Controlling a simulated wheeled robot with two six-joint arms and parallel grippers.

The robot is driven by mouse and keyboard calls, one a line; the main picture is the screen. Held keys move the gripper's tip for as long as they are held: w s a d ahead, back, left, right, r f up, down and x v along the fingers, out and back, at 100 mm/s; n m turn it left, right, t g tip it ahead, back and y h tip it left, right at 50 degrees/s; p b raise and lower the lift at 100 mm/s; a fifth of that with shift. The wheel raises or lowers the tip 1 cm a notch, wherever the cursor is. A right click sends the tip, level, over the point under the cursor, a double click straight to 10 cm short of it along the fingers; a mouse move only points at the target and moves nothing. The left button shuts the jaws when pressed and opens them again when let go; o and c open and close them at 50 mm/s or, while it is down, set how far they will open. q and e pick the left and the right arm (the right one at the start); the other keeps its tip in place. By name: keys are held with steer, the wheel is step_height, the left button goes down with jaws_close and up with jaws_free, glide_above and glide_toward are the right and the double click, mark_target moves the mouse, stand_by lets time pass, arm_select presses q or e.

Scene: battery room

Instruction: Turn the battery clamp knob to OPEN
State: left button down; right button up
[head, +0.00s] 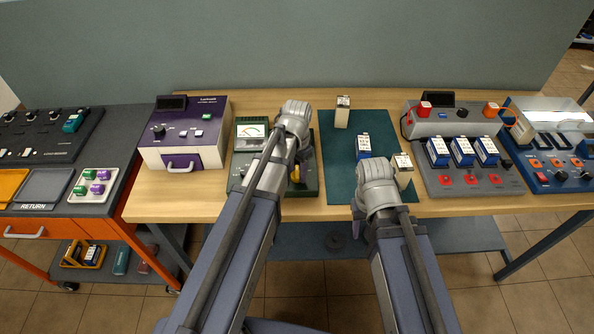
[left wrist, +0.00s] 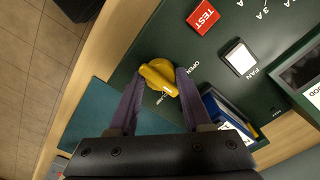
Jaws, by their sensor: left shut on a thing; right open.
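The yellow clamp knob (left wrist: 158,77) sits on the dark green tester panel (left wrist: 150,50) in the left wrist view. The word OPEN is printed beside it, and CLAMP by its lower edge. My left gripper (left wrist: 158,88) is shut on the knob, one finger on each side. In the head view the green tester (head: 250,132) has a dial meter, and a bit of the yellow knob (head: 294,173) shows beside my left wrist. A blue battery (left wrist: 226,112) is in the tester near the knob. My right gripper (head: 377,172) is open above the green mat, its fingertips mostly hidden.
The green mat (head: 338,165) carries a few batteries. A purple-and-white device (head: 184,143) stands left of the tester. A grey charger (head: 460,180) with several blue batteries and a blue device (head: 555,182) stand right. The front table edge is close below the tester.

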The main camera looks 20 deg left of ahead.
mark_target(297, 172)
arm_select(q)
steer(key=n, duration=0.4)
steer(key=shift+n, duration=2.5)
steer(key=shift+c, duration=1.7)
jaws_free()
steer(key=shift+r, duration=0.15)
step_height(297, 172, up, 8)
steer(key=p, duration=0.8)
steer(key=shift+f, duration=0.2)
